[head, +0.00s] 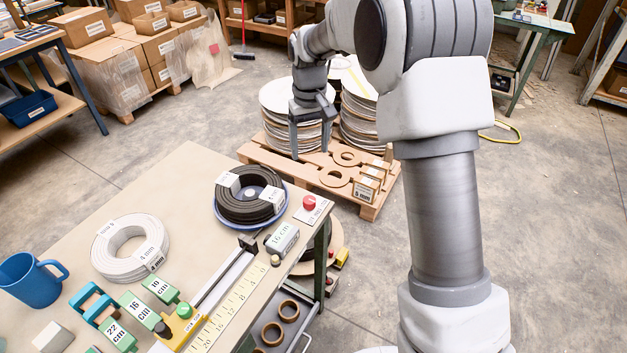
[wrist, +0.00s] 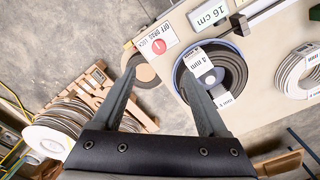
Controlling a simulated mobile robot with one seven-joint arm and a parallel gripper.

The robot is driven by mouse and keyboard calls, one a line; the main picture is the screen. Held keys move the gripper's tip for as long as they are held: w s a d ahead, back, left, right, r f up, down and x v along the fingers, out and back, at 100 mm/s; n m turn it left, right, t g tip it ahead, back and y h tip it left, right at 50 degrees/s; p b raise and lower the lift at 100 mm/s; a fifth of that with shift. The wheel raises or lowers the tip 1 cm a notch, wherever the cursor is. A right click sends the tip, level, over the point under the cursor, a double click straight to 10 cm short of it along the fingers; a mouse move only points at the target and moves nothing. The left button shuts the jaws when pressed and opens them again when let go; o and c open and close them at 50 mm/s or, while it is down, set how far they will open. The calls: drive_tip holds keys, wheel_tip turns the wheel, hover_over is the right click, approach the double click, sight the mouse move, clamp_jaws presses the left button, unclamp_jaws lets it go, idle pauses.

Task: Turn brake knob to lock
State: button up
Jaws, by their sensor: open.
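The brake knob (head: 309,202) is a small red round knob on a white plate at the table's far right corner. In the wrist view the red knob (wrist: 158,46) has a short pale mark on its face, and the plate beside it reads OFF, DRAG, LOCK. I cannot tell for certain which word the mark points to. My gripper (head: 311,150) is open and empty, pointing down beyond the table's corner, apart from the knob. In the wrist view the knob shows just past and between my fingertips (wrist: 158,58).
A black coil (head: 250,195) in a blue dish sits left of the knob, and a 16 cm display (head: 283,238) sits in front of it. A white coil (head: 130,248) lies further left. A pallet (head: 285,172) with disc stacks stands on the floor beyond the table.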

sight(309, 199)
drive_tip(key=f, duration=0.6)
drive_tip(key=w+f, duration=0.1)
drive_tip(key=f, duration=0.5)
drive_tip(key=f+b, duration=0.1)
drive_tip(key=f, duration=0.6)
drive_tip(key=shift+w+a, duration=0.1)
drive_tip(key=shift+w, duration=0.1)
clamp_jaws()
